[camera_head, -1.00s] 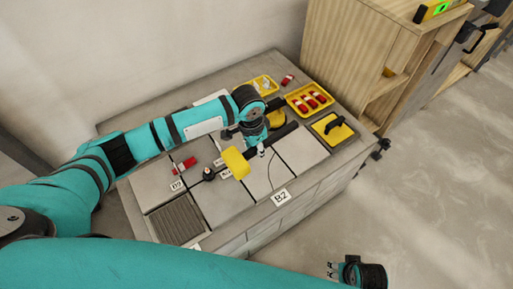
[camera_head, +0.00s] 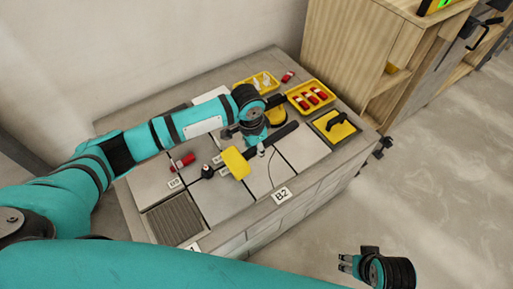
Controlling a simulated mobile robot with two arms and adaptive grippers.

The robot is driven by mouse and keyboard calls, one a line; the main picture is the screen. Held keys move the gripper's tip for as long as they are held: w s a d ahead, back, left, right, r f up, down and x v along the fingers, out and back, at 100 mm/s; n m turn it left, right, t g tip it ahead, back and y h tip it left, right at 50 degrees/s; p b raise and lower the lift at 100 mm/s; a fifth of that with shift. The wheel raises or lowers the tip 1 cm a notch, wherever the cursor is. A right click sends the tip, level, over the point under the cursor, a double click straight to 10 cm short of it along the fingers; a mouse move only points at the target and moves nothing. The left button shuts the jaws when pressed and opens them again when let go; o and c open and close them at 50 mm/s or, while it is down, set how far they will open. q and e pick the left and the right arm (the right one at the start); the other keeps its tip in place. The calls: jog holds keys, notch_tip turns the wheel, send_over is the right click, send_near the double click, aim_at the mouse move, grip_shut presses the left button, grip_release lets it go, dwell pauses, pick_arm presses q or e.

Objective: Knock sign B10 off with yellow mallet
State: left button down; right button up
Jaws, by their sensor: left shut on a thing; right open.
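My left gripper (camera_head: 259,148) is shut on the yellow mallet and holds it over the tiled table. The mallet's yellow head (camera_head: 235,163) is left of the gripper, above the middle tiles; its handle is mostly hidden by the gripper. A small label (camera_head: 224,173), partly covered by the head, lies just left of it; its text is too small to read, so I cannot tell if it is sign B10. I cannot tell if the head touches anything. My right gripper (camera_head: 344,263) is open and empty, off the table's front right side.
A small black knob (camera_head: 207,172) stands left of the head. Left of it are a red piece (camera_head: 183,162) and a label (camera_head: 174,183). Sign B2 (camera_head: 281,195) is on the front edge. Yellow trays (camera_head: 297,105) and a black-handled yellow float (camera_head: 334,126) occupy the back right. Floor at right is clear.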

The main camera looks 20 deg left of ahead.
pick_arm(q)
jog(key=shift+f+b, duration=0.4)
jog(key=shift+b, duration=0.1)
jog(key=shift+f+b, duration=0.5)
jog(key=shift+b, duration=0.15)
jog(key=shift+f+b, duration=0.6)
jog(key=shift+b, duration=0.2)
jog(key=shift+f, duration=0.1)
pick_arm(e)
jog(key=shift+w+a+r+t, duration=0.15)
jog(key=shift+w+r+t, duration=0.2)
jog(key=shift+r, duration=0.45)
jog(key=shift+w+a+r+t, duration=0.1)
jog(key=shift+w+r+t, duration=0.3)
jog(key=shift+r, duration=0.45)
jog(key=shift+w+a+r+t, duration=0.15)
jog(key=shift+w+r+t, duration=0.2)
jog(key=shift+r, duration=0.45)
jog(key=shift+s, duration=0.1)
